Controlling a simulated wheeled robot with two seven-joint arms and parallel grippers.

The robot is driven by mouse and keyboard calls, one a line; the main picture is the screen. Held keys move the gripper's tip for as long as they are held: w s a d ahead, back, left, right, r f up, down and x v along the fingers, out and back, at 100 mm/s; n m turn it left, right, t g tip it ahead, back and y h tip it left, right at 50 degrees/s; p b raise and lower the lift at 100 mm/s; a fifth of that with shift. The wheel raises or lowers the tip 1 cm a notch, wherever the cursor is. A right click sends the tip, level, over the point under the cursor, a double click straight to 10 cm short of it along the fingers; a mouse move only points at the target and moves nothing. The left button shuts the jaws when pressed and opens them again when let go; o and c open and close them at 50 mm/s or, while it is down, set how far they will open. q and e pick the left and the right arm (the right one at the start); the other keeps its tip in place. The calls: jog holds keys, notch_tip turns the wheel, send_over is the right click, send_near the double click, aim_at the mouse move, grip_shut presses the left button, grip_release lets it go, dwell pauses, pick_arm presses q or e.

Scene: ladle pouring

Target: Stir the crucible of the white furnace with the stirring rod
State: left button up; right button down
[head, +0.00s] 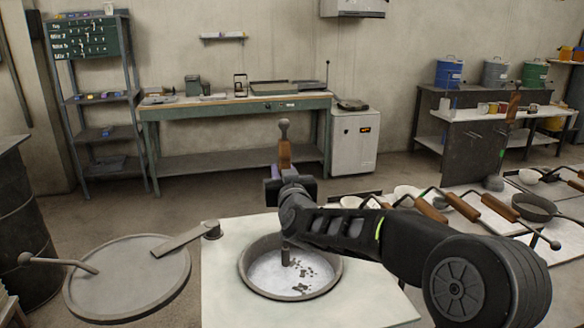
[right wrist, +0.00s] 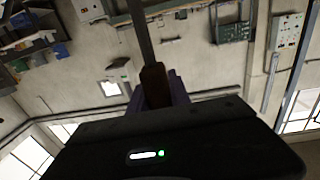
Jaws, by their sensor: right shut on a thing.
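The white furnace (head: 225,290) stands in front of me, its top open. Its round crucible (head: 247,280) holds a silvery-grey surface with dark flecks at the right and front. My right gripper (head: 285,188) is above the crucible, shut on the wooden handle of the stirring rod (head: 284,155). The rod stands about upright, its knob up and its dark lower end inside the crucible's rim, seeming to touch the silvery surface. In the right wrist view the handle (right wrist: 154,85) sits between the fingers of my right gripper (right wrist: 165,90). My left gripper is not in view.
The round furnace lid (head: 120,280) is swung out to the left on its arm. At the right, a pale table (head: 560,200) carries several wooden-handled ladles and a dark pan (head: 533,208). A dark drum (head: 20,220) stands at the far left. Floor behind the furnace is clear.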

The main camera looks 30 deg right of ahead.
jog(key=shift+s+a+r+p, duration=0.1)
jog(key=shift+a+p, duration=0.15)
jog(key=shift+a, duration=0.55)
jog(key=shift+s+a+r+p, duration=0.1)
jog(key=shift+a+p, duration=0.1)
jog(key=shift+a, duration=0.6)
notch_tip(320, 180, up, 16)
jog(key=p, duration=1.3)
jog(key=shift+p, duration=0.4)
